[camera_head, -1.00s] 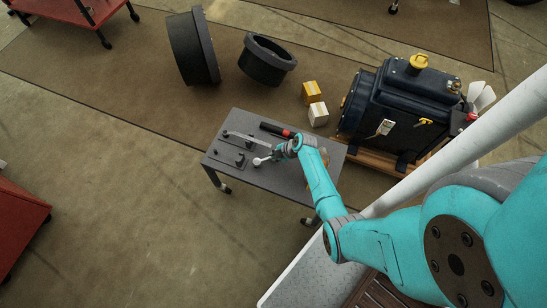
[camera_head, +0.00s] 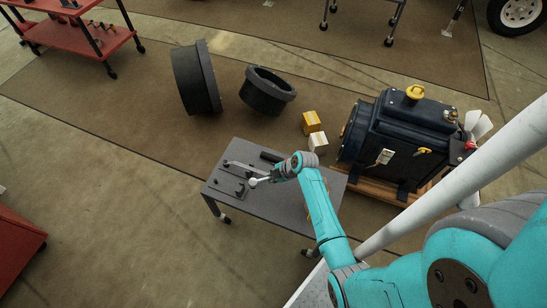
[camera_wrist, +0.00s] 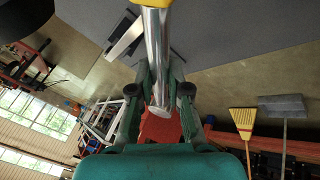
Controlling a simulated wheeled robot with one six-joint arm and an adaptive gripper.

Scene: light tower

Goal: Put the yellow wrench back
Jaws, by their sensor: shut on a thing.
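My gripper (camera_head: 262,180) is over the grey table (camera_head: 275,212), above its left half. In the wrist view, my gripper (camera_wrist: 160,95) is shut on a shiny silver shaft (camera_wrist: 157,45) with a yellow part at the top edge, which looks like the yellow wrench. Its far end is cut off by the frame. In the head view, a pale round end shows at the gripper, but no yellow is visible there. A long silver tool (camera_head: 240,165) lies by small black holders (camera_head: 241,190) on the table's left side. I cannot tell whether the held tool touches a holder.
A black handle (camera_head: 270,157) lies at the table's back edge, partly hidden by my arm. A dark engine (camera_head: 400,140) stands at right on a wooden pallet. Yellow and white boxes (camera_head: 318,142) and black rings (camera_head: 267,92) are behind. The table's front is clear.

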